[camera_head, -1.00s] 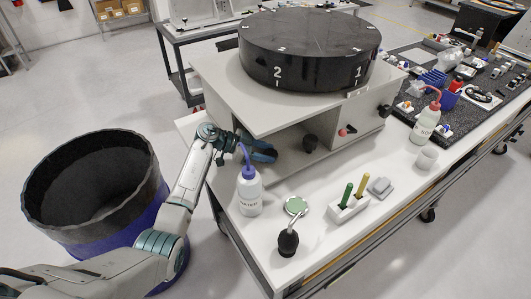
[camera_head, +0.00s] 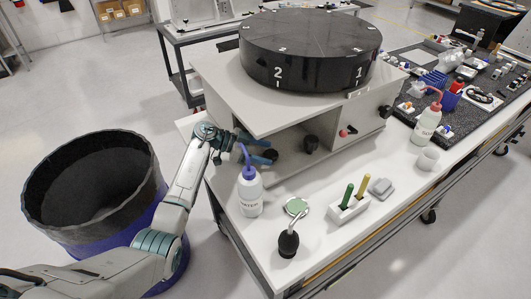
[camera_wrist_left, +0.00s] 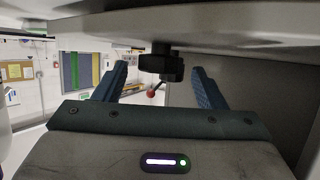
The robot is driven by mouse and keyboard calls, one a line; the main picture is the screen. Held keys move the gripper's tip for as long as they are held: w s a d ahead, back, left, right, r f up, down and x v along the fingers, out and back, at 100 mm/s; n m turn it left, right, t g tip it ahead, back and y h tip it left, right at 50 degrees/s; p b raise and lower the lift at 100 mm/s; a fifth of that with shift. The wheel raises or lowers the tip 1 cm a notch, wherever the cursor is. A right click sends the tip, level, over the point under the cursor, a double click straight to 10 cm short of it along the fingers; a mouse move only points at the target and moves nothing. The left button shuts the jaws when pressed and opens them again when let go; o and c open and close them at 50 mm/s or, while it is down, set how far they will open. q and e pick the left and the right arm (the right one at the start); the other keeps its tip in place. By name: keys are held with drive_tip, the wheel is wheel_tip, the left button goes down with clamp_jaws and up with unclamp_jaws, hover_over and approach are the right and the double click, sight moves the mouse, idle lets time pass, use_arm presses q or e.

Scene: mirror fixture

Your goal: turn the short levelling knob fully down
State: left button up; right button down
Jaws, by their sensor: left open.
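A black knob (camera_wrist_left: 162,66) hangs from the underside of the fixture's plate in the left wrist view. It stands between the two blue fingers of my left gripper (camera_wrist_left: 160,78), with a gap on each side. In the head view my left gripper (camera_head: 268,150) reaches into the open bay under the plate, its fingers spread, near a dark knob (camera_head: 272,155). Another black knob (camera_head: 310,143) is further right in the bay. I cannot tell from the head view which knob is the short one. My right gripper is not in view.
The grey fixture (camera_head: 225,92) carries a round black mirror (camera_head: 310,55). A blue-capped bottle (camera_head: 249,193) stands close to my left gripper. A red-tipped lever (camera_head: 347,131) is on the fixture's front. A black bin (camera_head: 95,185) stands on the floor at left.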

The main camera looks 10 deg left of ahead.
use_arm(q)
drive_tip(key=b+v, duration=0.2)
drive_tip(key=v, duration=0.7)
drive_tip(key=shift+s+a+f+b, duration=0.1)
drive_tip(key=shift+a+b, duration=0.05)
drive_tip(key=shift+b, duration=0.15)
drive_tip(key=shift+s+a+r, duration=0.1)
drive_tip(key=shift+a+r, duration=0.15)
drive_tip(key=shift+a, duration=0.05)
